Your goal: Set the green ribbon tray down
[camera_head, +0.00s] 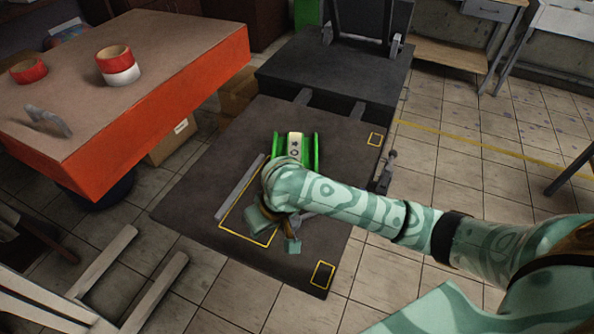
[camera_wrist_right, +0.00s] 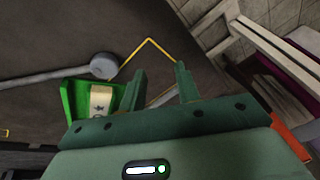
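The green ribbon tray (camera_head: 311,150) has green sides and a pale piece with dark marks in its middle. It appears to rest on the dark work surface (camera_head: 345,190), just past the yellow outline (camera_head: 243,237); my arm covers its near end. My right gripper (camera_head: 273,232) is over the yellow-outlined area, nearer than the tray. In the right wrist view my right gripper (camera_wrist_right: 160,86) has its fingers apart with nothing between them. The tray (camera_wrist_right: 72,101) shows there beside the left-hand finger; I cannot tell whether they touch. My left gripper is not in view.
A grey bar (camera_head: 240,187) lies left of the tray. An orange-edged table (camera_head: 170,50) with red-and-white rolls (camera_head: 118,66) stands at left. A dark machine (camera_head: 340,75) stands behind. A pale wooden chair (camera_head: 100,270) is at lower left. The surface's right side is mostly clear.

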